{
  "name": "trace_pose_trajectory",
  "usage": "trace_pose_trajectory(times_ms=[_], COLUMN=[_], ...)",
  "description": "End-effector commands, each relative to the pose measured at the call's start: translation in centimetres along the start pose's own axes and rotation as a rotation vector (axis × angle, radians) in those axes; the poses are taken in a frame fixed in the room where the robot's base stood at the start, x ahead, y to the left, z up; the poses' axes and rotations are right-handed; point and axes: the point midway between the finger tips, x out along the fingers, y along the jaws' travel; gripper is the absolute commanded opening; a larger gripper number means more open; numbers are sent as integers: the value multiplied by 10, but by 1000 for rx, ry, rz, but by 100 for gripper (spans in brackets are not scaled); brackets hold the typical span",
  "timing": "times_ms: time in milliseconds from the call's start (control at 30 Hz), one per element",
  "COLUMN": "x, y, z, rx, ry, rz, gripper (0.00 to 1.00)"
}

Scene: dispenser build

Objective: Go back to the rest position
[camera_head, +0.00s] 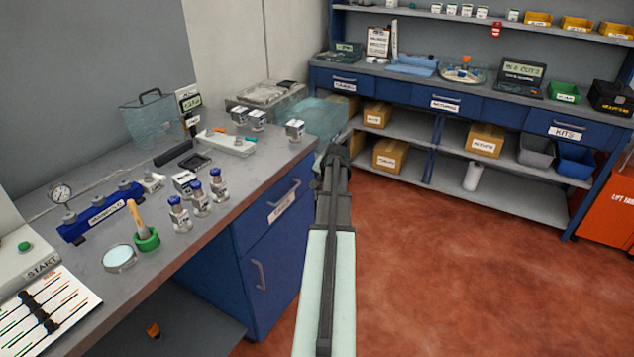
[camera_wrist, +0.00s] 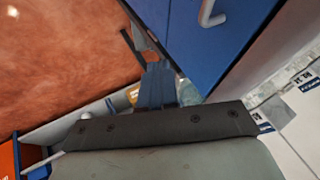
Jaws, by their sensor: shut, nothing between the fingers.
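My arm reaches up from the bottom of the head view, and my gripper (camera_head: 335,158) is at its far end, over the red floor just right of the grey-topped bench (camera_head: 235,185). In the wrist view, my gripper (camera_wrist: 137,40) points away, with dark narrow fingers close together and nothing seen between them. The red floor lies to its left there and a blue cabinet front (camera_wrist: 225,35) to its right. My gripper touches nothing that I can see. The details of its fingertips are small and dark in the head view.
A shelving bench (camera_head: 410,80) runs along the back. The floor (camera_head: 450,270) at right is clear.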

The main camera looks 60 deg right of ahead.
Motion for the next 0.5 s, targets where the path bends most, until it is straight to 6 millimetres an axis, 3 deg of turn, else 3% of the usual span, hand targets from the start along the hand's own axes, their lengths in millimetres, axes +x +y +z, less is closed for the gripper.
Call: trace_pose_trajectory(times_ms=[200, 500], x=[-28, -36], y=[0, 0], z=[1, 0], rx=[0, 0], ry=[0, 0], rz=[0, 0], gripper=[0, 0])
